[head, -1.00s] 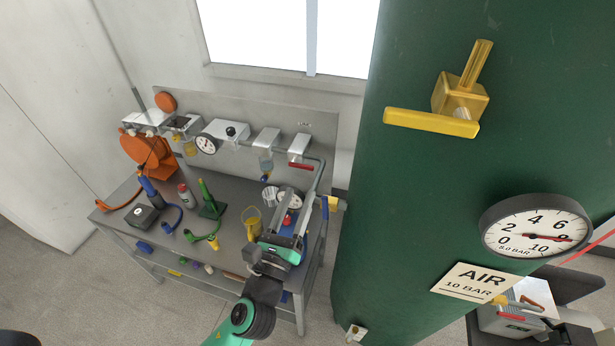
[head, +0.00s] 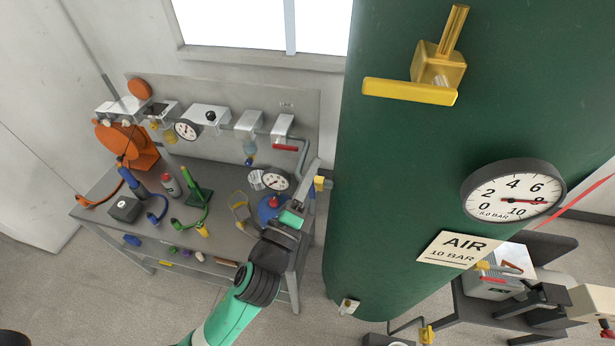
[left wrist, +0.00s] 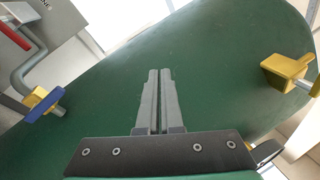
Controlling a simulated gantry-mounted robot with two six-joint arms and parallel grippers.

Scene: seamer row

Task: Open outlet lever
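A brass valve with a blue lever (left wrist: 45,106) sits on the left side of the green tank in the left wrist view, where a grey pipe meets it. Its brass body shows in the head view (head: 322,183), partly covered by my gripper. A second brass valve with a yellow lever (head: 410,91) is on the tank's front; it also shows at the right of the left wrist view (left wrist: 285,72). My left gripper (head: 311,184) is beside the tank, near the blue-lever valve. Its fingers (left wrist: 159,75) are together and empty, with a thin slit between them. My right gripper does not show.
The green tank (head: 420,170) fills the middle and right, with a pressure gauge (head: 513,197) and an AIR label (head: 459,249). A grey workbench (head: 95,199) with tools stands left. A grey pipe with a red lever (head: 286,148) runs along the bench's back panel.

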